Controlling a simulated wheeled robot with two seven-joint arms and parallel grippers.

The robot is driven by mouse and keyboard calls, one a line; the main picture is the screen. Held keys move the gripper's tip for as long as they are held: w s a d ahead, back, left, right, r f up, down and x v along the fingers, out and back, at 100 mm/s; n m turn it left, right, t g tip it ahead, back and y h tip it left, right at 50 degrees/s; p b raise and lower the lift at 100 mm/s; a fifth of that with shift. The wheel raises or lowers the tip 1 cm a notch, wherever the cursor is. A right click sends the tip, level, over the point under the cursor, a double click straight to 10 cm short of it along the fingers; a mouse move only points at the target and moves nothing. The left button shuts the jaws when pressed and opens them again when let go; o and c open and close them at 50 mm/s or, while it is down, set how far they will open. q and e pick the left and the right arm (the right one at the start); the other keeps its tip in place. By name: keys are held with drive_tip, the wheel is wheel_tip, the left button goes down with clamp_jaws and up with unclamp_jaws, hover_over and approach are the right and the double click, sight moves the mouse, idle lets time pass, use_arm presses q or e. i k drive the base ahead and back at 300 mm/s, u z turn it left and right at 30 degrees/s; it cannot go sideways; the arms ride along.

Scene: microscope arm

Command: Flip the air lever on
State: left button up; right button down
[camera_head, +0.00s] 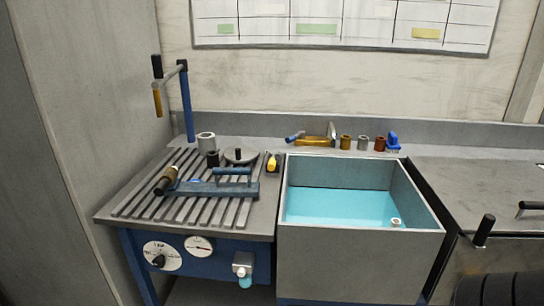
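No part is labelled as the air lever, so I cannot tell which one it is. Candidates in the head view are a blue-handled fitting (392,140) on the back ledge, right of several small cylinders, and a silver fitting with a teal lower end (243,266) on the blue front panel. That panel also carries a white dial with a black knob (161,256) and a round gauge (199,246). Whether anything is switched on or off cannot be read. Neither of my grippers is in view.
A slatted bench top (260,215) holds a blue clamp-like tool (215,188), a dark cylinder and other small parts. A blue post (187,105) rises behind it. A grey basin (355,270) with teal liquid stands at centre. Black handles (484,231) are at right.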

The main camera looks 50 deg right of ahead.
sight(274, 155)
drive_tip(key=z, duration=1)
